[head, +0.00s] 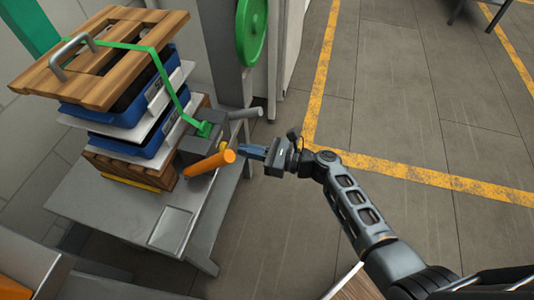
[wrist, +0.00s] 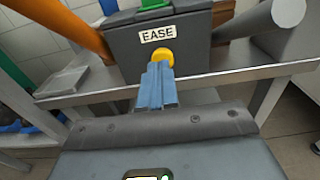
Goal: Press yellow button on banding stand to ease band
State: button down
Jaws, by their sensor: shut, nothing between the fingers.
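The banding stand's grey tensioner box (head: 203,138) sits at the right side of the stacked load, with a green band (head: 172,80) running over the stack to it. In the wrist view the box (wrist: 130,48) carries a white EASE label (wrist: 157,34) and the yellow button (wrist: 163,56) below it. My gripper (head: 245,150) is shut and empty, its blue fingers level with the box, to its right. In the wrist view my fingertips (wrist: 158,68) overlap the button's lower edge; I cannot tell whether they touch it.
An orange handle (head: 210,163) sticks out left of the button in the wrist view, and a grey bar (head: 244,114) sticks out to the right. The stand's metal table (head: 115,205) lies below. A green reel (head: 251,30) hangs behind. Open floor lies to the right.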

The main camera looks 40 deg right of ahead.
aim_at(225, 146)
jog(key=shift+x, duration=1.85)
